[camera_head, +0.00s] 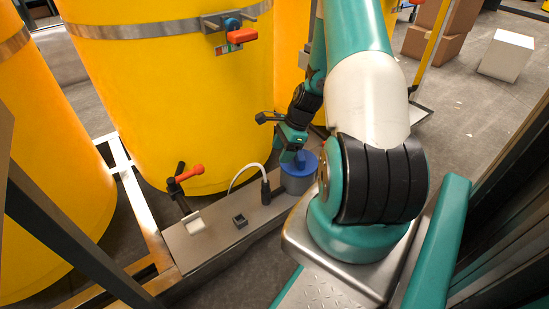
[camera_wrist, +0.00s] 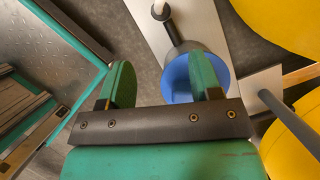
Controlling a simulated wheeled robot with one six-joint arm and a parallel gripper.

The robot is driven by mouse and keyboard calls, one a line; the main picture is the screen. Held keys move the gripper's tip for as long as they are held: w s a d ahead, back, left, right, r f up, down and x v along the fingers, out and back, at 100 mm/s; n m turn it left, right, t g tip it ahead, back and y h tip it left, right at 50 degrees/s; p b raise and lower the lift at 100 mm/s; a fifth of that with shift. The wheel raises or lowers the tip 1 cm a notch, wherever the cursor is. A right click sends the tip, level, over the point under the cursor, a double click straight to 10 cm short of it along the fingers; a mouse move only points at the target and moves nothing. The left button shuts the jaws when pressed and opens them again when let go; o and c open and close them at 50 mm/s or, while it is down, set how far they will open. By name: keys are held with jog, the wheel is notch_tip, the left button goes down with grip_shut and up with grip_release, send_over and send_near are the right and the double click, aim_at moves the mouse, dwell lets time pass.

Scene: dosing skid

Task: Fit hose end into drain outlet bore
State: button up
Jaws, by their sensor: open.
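A thin white hose (camera_head: 243,169) arches over the grey plate. It ends at a black fitting (camera_head: 265,190) that stands beside a grey pot with a blue top (camera_head: 301,178). The wrist view shows the black fitting (camera_wrist: 161,12) and the blue-topped pot (camera_wrist: 186,75). My gripper (camera_head: 291,153) is above the pot, with its two green fingers (camera_wrist: 161,60) spread and nothing held between them. Its right finger overlaps the pot in the wrist view. A tap with a red handle (camera_head: 187,173) juts from the yellow tank; I cannot make out the drain bore.
Large yellow tanks (camera_head: 170,90) stand behind the plate (camera_head: 215,247). A small dark socket block (camera_head: 240,221) and a pale block (camera_head: 194,223) sit on it. Another red-handled valve (camera_head: 243,35) is higher on the tank. A dark beam crosses the lower left.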

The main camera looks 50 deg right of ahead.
jog(key=shift+p+v, duration=0.35)
jog(key=shift+v, duration=1)
